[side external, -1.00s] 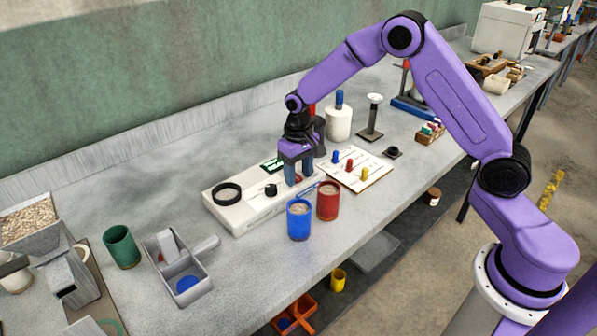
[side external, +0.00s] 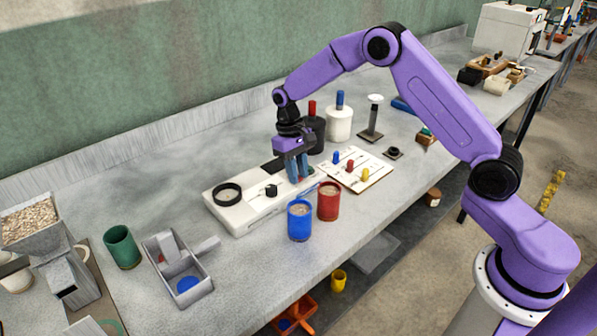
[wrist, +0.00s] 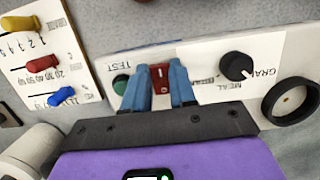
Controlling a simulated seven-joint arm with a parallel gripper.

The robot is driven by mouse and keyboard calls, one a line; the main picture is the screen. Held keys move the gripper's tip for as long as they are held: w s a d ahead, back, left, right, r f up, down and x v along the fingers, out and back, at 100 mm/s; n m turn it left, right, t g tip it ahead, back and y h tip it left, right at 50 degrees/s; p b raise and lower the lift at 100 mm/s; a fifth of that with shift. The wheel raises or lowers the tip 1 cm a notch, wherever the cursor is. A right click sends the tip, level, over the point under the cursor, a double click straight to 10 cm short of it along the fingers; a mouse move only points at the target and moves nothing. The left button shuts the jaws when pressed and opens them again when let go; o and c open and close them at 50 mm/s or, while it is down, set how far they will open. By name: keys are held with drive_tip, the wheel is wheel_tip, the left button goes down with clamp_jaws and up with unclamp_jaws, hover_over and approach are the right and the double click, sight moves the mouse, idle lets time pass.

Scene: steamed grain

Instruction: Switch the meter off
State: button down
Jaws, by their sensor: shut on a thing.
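The meter (side external: 240,213) is a long white box on the bench with a black ring socket (side external: 227,194) at its left end and a black knob (side external: 271,190) near its middle. Its small display (side external: 273,166) looks dark. In the wrist view, a red switch (wrist: 160,77) sits between the knob (wrist: 236,66) and a green TEST button (wrist: 120,85). My gripper (side external: 297,172) is at the meter's right part, its blue fingers (wrist: 158,76) shut on the red switch. The fingers hide the switch's sides.
Blue (side external: 300,228) and red (side external: 328,211) cups stand close in front of the meter. A white panel with coloured sliders (side external: 352,183) lies at its right. Black and white (side external: 339,124) bottles stand behind. The bench left of the meter is clear up to a grey tray (side external: 205,292).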

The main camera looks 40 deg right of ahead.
drive_tip(key=shift+w+g, duration=0.1)
drive_tip(key=shift+g, duration=0.2)
drive_tip(key=c, duration=0.9)
unclamp_jaws()
drive_tip(key=shift+r, duration=0.1)
drive_tip(key=v, duration=1.7)
drive_tip(key=shift+r, duration=0.15)
